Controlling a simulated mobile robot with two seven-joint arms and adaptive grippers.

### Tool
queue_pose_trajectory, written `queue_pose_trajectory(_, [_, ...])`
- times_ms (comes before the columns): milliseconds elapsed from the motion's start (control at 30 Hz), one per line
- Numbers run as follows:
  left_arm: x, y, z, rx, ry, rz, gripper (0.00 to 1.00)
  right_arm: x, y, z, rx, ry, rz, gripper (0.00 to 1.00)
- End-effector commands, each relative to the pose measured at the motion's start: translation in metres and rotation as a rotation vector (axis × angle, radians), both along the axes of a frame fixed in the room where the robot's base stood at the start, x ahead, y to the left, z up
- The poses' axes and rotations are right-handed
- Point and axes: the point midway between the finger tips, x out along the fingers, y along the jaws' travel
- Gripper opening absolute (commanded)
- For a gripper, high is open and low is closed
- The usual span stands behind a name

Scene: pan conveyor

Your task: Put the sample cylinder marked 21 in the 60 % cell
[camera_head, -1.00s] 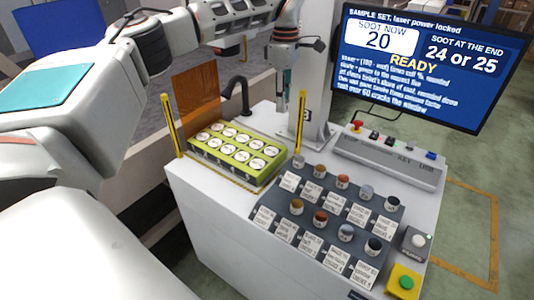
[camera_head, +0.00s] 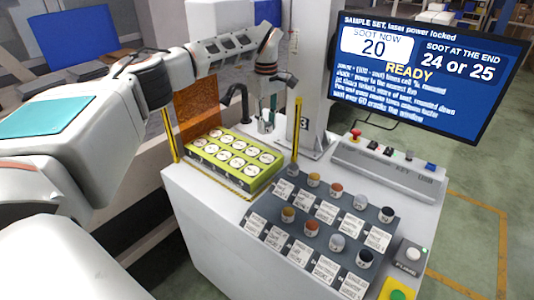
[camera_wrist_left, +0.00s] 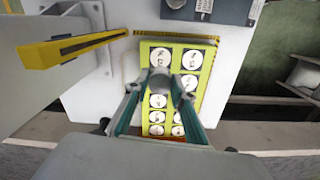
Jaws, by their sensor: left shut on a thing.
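My left gripper (camera_head: 265,122) shows in the head view behind the right end of the yellow-green tray (camera_head: 220,172). In the left wrist view its fingers are closed on a small grey cylinder (camera_wrist_left: 160,78), with the tray's white discs beyond it. I cannot read a number on this cylinder. The tray holds two rows of white discs with small dark marks, too small to read. A dark rack (camera_head: 322,222) holds two rows of short cylinders with grey, brown and orange tops, with white cards before them. The card text is unreadable, so I cannot pick out the 60 % cell.
The screen (camera_head: 430,70) reads soot now 20, soot at the end 24 or 25, READY. Yellow posts (camera_head: 296,135) and an orange panel (camera_head: 196,105) stand around the tray. A black curved spout (camera_head: 236,92) stands behind it. A button console (camera_head: 390,165) lies right.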

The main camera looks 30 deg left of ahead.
Motion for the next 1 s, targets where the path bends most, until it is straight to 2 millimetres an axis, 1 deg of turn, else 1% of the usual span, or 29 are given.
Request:
queue_pose_trajectory(33, [-0.001,0.000,-0.017,-0.001,0.004,0.001,0.02,-0.001,0.000,-0.003,-0.001,0.002,0.000,0.40])
queue_pose_trajectory(100, [-0.001,0.000,-0.032,-0.002,0.005,0.001,0.02,0.000,0.000,-0.003,-0.003,0.000,0.001,0.40])
queue_pose_trajectory(200, [-0.001,0.000,-0.050,-0.001,0.002,0.001,0.02,0.001,-0.001,-0.002,-0.006,-0.004,0.001,0.40])
queue_pose_trajectory(300, [0.000,0.000,-0.061,-0.001,0.001,0.002,0.02,0.003,-0.002,-0.002,-0.008,-0.007,0.002,0.40])
queue_pose_trajectory(500, [0.000,0.000,-0.071,-0.001,-0.001,0.001,0.02,0.005,-0.003,-0.002,-0.010,-0.010,0.000,0.40])
queue_pose_trajectory(567, [0.000,0.000,-0.079,-0.001,0.001,0.001,0.02,0.004,-0.003,-0.003,-0.011,-0.009,0.001,0.40])
queue_pose_trajectory(700, [0.000,0.000,-0.101,-0.001,0.002,0.001,0.02,0.004,-0.003,-0.005,-0.013,-0.009,0.000,0.40])
queue_pose_trajectory(800, [0.000,-0.001,-0.109,-0.001,0.001,0.001,0.02,0.005,-0.004,-0.005,-0.014,-0.011,0.000,0.40])
queue_pose_trajectory(1000, [0.000,0.000,-0.108,0.000,-0.001,0.001,0.02,0.008,-0.004,-0.002,-0.014,-0.017,0.000,0.40])
